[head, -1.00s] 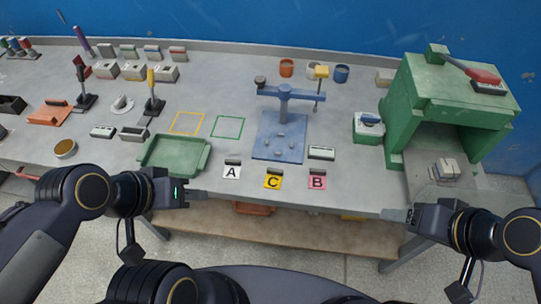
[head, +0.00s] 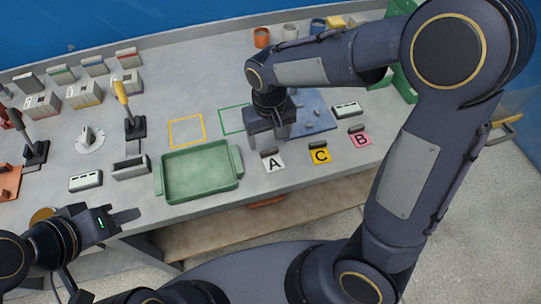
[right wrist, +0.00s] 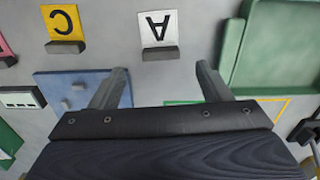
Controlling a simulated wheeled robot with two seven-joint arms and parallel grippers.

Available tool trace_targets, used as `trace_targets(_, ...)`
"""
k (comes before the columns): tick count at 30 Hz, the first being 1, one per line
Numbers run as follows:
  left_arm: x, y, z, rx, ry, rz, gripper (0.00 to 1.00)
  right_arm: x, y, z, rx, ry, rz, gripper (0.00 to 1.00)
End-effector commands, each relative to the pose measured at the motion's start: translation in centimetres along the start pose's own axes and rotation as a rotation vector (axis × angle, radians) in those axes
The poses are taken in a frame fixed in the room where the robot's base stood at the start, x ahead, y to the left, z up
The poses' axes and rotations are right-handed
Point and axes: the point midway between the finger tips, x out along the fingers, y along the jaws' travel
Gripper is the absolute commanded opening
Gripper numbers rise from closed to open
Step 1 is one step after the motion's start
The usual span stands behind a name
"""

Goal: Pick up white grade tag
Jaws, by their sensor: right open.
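My right gripper (head: 268,146) is open and empty, right behind the white tag and above the table. In the right wrist view its two fingers (right wrist: 160,76) are apart, with bare table between them.
The yellow C tag (head: 320,155) and pink B tag (head: 360,138) stand to the right of the white one. A green tray (head: 205,193) lies to its left. The blue fixture plate (head: 318,108) is partly hidden behind my right arm.

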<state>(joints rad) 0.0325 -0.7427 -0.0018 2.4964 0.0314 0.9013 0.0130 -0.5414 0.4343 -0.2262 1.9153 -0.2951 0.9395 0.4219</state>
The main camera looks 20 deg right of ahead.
Motion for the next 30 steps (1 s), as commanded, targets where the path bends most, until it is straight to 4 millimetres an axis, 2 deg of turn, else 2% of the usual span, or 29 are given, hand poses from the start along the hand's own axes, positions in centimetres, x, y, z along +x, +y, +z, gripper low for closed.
trace_targets(9, -0.4, 0.2, -0.2, 0.000, 0.000, 0.000, 0.36, 4.4, -0.1, 0.3, 0.000, -0.003, 0.001, 0.71)
trace_targets(18, -0.4, 0.2, -0.2, 0.000, 0.000, 0.000, 0.36, 4.8, -0.2, 0.3, 0.000, 0.000, -0.001, 0.71)
trace_targets(27, -0.4, 0.2, -0.2, 0.000, 0.000, 0.000, 0.36, 4.8, -0.2, 0.3, 0.000, 0.000, -0.001, 0.32)
trace_targets(29, -0.4, 0.2, -0.2, 0.000, 0.000, 0.000, 0.36, 4.8, -0.2, 0.3, 0.000, 0.000, -0.001, 0.24)
trace_targets(30, -0.4, 0.2, -0.2, 0.000, 0.000, 0.000, 0.36, 4.8, -0.2, 0.3, 0.000, 0.000, -0.001, 0.23)
